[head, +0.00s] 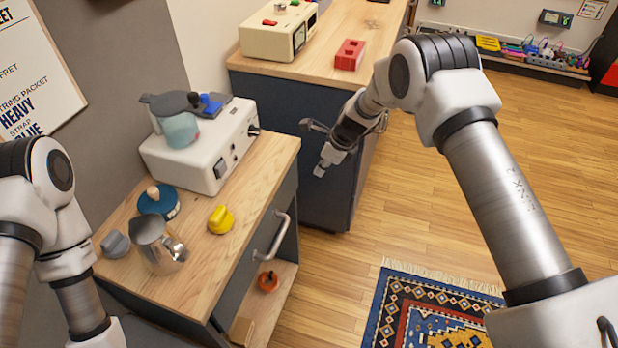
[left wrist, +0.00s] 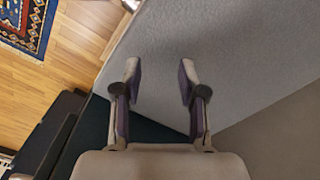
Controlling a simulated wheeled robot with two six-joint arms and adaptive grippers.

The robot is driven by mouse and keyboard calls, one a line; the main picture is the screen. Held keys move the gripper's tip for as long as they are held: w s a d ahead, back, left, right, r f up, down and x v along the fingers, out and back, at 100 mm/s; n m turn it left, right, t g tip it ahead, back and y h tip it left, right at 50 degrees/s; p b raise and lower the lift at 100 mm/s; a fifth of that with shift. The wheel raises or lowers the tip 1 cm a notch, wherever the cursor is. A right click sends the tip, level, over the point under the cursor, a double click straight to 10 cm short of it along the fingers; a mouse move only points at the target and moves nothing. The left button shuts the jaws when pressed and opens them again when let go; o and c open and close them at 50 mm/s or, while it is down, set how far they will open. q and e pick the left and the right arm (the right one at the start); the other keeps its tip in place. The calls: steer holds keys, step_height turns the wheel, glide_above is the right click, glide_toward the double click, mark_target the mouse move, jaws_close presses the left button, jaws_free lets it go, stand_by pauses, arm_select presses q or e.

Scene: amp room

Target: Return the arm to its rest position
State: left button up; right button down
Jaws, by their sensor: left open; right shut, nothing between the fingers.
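My right arm (head: 495,195) comes in from the right in the head view and is bent at the elbow. My right gripper (head: 326,155) hangs in the air in front of the dark cabinet under the far counter, shut with nothing in it. My left arm (head: 55,235) stands at the left edge of the head view, and its gripper is out of that frame. In the left wrist view my left gripper (left wrist: 160,72) is open and empty, with a plain grey surface (left wrist: 215,50) behind its fingers.
The wooden-topped cabinet (head: 262,160) bears a white machine (head: 207,150), a metal pitcher (head: 158,245), a blue lidded item (head: 160,203) and a yellow item (head: 221,220). A far counter (head: 335,20) holds a red block (head: 349,54). A patterned rug (head: 400,310) lies on open wood floor.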

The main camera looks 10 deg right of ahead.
steer(key=s+d+f+n+g+h, duration=0.15)
steer(key=s+f, duration=0.25)
steer(key=s, duration=0.5)
steer(key=s+d+f+n+g, duration=0.1)
steer(key=s+f+g, duration=0.1)
steer(key=s+f, duration=0.45)
steer(key=s+d+f+n+g+h, duration=0.1)
steer(key=s+f+g, duration=0.15)
steer(key=s, duration=0.85)
steer(key=s+d+r+n+t+h, duration=0.1)
steer(key=s+n+t, duration=0.2)
steer(key=s+n, duration=1.2)
steer(key=n, duration=0.6)
steer(key=shift+s+d+r+t, duration=0.15)
steer(key=shift+d+r+t, duration=0.05)
steer(key=shift+t, duration=0.1)
